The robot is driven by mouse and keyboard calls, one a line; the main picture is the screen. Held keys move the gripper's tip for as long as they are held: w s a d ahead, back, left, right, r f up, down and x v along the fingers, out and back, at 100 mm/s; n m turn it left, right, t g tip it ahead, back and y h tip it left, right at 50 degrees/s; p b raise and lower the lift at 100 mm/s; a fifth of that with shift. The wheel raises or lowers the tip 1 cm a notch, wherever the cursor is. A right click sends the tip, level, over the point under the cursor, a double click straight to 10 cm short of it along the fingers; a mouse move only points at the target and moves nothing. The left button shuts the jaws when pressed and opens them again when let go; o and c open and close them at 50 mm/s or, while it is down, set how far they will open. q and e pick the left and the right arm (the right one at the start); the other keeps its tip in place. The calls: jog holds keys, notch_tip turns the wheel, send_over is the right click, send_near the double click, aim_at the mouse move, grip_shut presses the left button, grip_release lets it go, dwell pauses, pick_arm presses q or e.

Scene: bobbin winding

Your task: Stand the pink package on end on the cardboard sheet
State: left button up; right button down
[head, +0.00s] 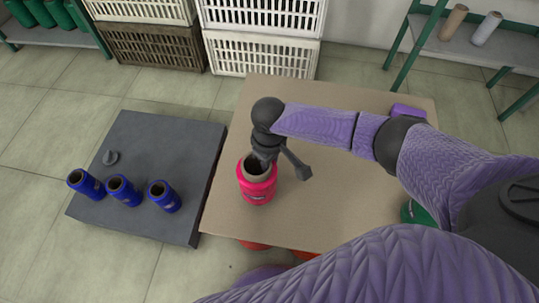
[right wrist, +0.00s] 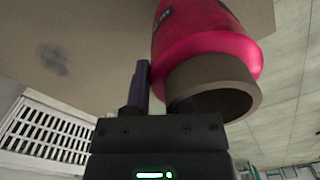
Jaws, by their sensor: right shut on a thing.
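The pink package (head: 257,190) is a pink bobbin with a brown hollow core. It is upright near the left edge of the beige cardboard sheet (head: 325,215), with its open end up. My right gripper (head: 280,162) is at the package's upper rim, shut on it. In the right wrist view the package (right wrist: 205,38) shows with its brown core end toward the gripper (right wrist: 160,95), and one dark finger lies beside it. Whether its base touches the sheet is hard to tell. My left gripper is not in view.
A purple object (head: 408,112) and a green one (head: 412,212) are at the sheet's right side. Crates (head: 262,55) stand behind. The sheet's middle is partly under my arm.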

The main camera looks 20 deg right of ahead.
jog(key=shift+f+b, duration=0.4)
jog(key=shift+f, duration=0.5)
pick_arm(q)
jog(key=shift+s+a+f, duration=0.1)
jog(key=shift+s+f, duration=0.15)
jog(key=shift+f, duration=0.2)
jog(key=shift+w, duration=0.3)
pick_arm(e)
jog(key=shift+c, duration=2.2)
grip_release()
notch_tip(320, 180, up, 10)
jog(key=p, duration=0.6)
jog(key=shift+f, duration=0.2)
jog(key=shift+r, duration=0.25)
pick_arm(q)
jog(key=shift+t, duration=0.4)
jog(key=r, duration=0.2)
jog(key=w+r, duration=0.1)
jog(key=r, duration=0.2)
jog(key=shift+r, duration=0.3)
